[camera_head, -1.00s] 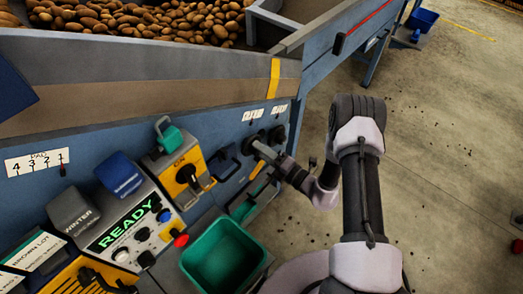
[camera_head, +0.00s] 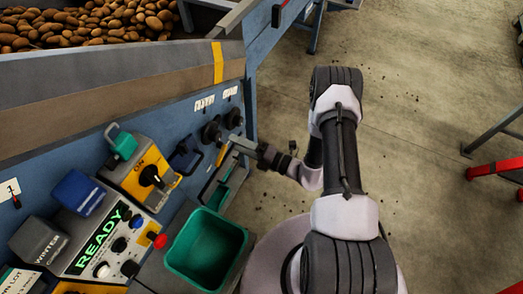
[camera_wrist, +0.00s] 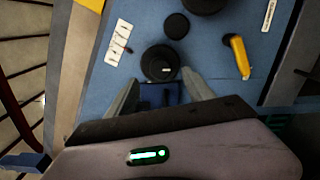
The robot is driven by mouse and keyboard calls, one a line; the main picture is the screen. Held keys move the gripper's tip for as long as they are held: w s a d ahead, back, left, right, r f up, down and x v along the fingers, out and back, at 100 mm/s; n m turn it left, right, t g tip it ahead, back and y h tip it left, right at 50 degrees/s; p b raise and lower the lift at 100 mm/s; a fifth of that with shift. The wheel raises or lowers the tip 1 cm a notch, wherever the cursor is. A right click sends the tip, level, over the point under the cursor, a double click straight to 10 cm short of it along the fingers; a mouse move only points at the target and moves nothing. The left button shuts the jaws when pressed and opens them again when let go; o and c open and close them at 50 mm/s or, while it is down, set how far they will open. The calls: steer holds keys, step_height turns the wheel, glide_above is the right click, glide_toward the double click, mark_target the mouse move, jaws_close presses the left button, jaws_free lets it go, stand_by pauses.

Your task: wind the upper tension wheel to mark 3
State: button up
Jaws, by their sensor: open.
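Two black round wheels sit on the blue panel in the head view, a left one (camera_head: 211,132) and a right one (camera_head: 233,118). Each has a small white scale plate above it, a left plate (camera_head: 204,103) and a right plate (camera_head: 230,92); their marks are too small to read. I cannot tell which wheel is the upper one. My gripper (camera_head: 236,141) is open and empty, just off the panel below the right wheel. In the wrist view, one black wheel (camera_wrist: 159,62) with a small pale mark lies just beyond and between the fingertips, beside a white scale plate (camera_wrist: 118,42).
A yellow handle (camera_head: 222,155) is close to my gripper. A yellow switch box with a black knob (camera_head: 150,175), a READY panel (camera_head: 101,235) and a green bin (camera_head: 207,247) stand left and below. Potatoes (camera_head: 85,28) fill the hopper. The floor to the right is mostly clear.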

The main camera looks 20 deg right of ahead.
steer(key=p+v, duration=0.1)
steer(key=v, duration=0.9)
steer(key=shift+s, duration=0.1)
steer(key=s+a+r+n+g+b, duration=0.1)
steer(key=s+a+r+n+g, duration=0.1)
steer(key=a+r+n+g, duration=0.55)
steer(key=s+a+r+n+g, duration=0.1)
steer(key=s+r+n+g, duration=0.3)
steer(key=r+n, duration=0.8)
steer(key=s+d+r+n+t+h, duration=0.1)
steer(key=s+r+n+h, duration=0.3)
steer(key=n, duration=0.5)
steer(key=s+d+r+n+t+h+b, duration=0.1)
steer(key=s+r+n+t+h, duration=0.2)
steer(key=r+n+h, duration=0.3)
step_height(320, 180, up, 3)
steer(key=s+n, duration=0.1)
steer(key=n, duration=0.3)
steer(key=shift+s+d+f+h, duration=0.15)
steer(key=shift+d+h, duration=0.2)
steer(key=shift+h, duration=0.05)
steer(key=shift+t, duration=0.25)
